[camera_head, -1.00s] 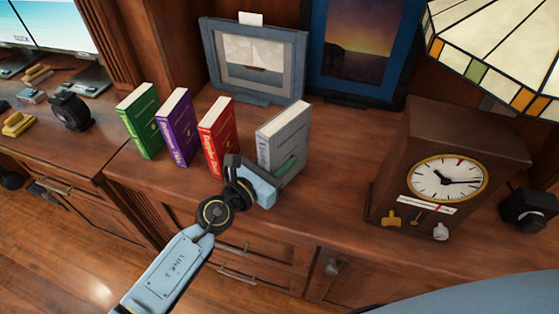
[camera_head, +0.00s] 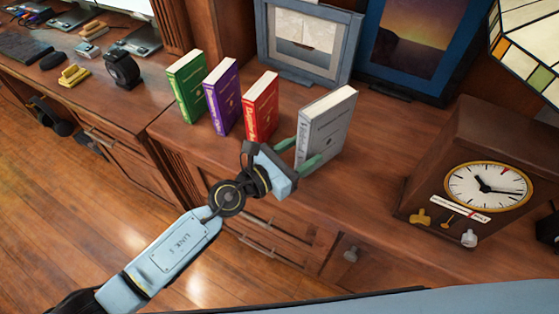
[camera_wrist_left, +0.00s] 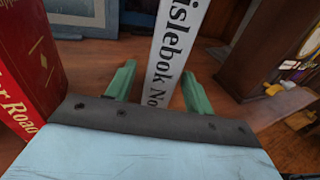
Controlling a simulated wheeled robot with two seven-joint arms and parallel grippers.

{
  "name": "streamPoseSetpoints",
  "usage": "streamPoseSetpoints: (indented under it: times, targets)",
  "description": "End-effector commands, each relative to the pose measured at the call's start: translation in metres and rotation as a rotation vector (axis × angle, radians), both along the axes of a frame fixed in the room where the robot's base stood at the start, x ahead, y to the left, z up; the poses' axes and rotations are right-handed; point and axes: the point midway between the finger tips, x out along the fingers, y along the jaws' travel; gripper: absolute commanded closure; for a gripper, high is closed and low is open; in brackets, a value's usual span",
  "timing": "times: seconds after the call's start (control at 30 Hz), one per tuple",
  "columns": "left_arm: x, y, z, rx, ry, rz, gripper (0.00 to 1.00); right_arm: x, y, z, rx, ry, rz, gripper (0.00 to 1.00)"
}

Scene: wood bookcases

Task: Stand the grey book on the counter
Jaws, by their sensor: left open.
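The grey book (camera_head: 328,127) stands upright on the wooden counter (camera_head: 377,150), to the right of the other books. Its spine faces my left gripper, and it shows in the left wrist view (camera_wrist_left: 174,45) too. My left gripper (camera_head: 297,153) is open, with its green fingers pointing at the book. In the left wrist view the fingers (camera_wrist_left: 158,88) are apart, one on each side of the lower spine, and do not press on it. My right gripper is in neither view.
A red book (camera_head: 261,106), a purple book (camera_head: 224,97) and a green book (camera_head: 187,87) stand to the left. A framed picture (camera_head: 307,42) is behind. A brown clock (camera_head: 478,178) stands to the right, with bare counter between.

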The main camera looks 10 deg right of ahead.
Motion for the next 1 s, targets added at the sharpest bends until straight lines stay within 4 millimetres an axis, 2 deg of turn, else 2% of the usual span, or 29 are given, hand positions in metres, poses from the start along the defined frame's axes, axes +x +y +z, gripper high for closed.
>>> streamPoseSetpoints:
  times: [0.03,0.2,0.4,1.0]
  targets:
    - [-0.008,0.012,0.001,0.003,0.001,0.000,0.47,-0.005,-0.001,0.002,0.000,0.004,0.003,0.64]
    - [-0.027,0.039,0.002,0.004,0.000,0.000,0.47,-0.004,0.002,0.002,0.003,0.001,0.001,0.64]
    - [-0.038,0.057,0.003,0.002,0.001,0.000,0.47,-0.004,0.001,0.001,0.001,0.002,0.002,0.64]
    - [-0.040,0.060,0.003,0.001,0.000,0.000,0.47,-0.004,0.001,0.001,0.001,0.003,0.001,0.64]
